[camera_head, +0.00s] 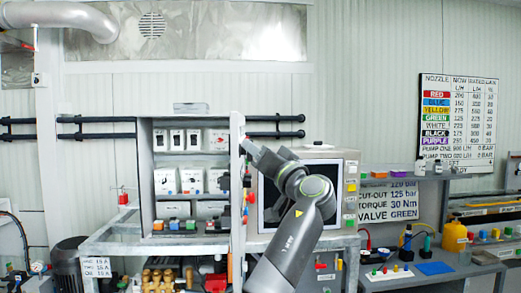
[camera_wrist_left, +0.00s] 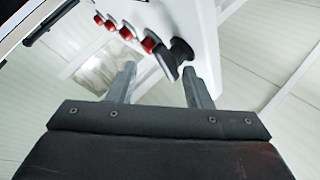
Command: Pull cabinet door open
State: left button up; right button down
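The white cabinet door (camera_head: 237,215) shows nearly edge-on in the head view, swung out at the right side of the open-fronted cabinet (camera_head: 146,175). In the left wrist view the door (camera_wrist_left: 196,18) carries a black handle (camera_wrist_left: 178,54) and a row of red knobs. My left gripper (camera_head: 254,150) is close to the door's upper part, on its right. In the wrist view the left gripper (camera_wrist_left: 160,70) is open, its fingers apart, with the handle near and just beyond the tips. Whether a finger touches the handle cannot be told. My right gripper is not in view.
Shelves inside the cabinet hold white boxes (camera_head: 191,180) and coloured blocks. A grey framed unit (camera_head: 351,190) stands right behind my arm. A workbench (camera_head: 100,245) lies below, and a second bench (camera_head: 430,275) with small parts is at right.

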pick_arm(q)
jog(key=shift+o, duration=0.6)
jog(key=shift+w+a, duration=0.15)
jog(key=shift+w, duration=0.1)
jog(key=b+v, duration=1.1)
jog(key=v, duration=0.1)
jog(key=shift+s, duration=0.1)
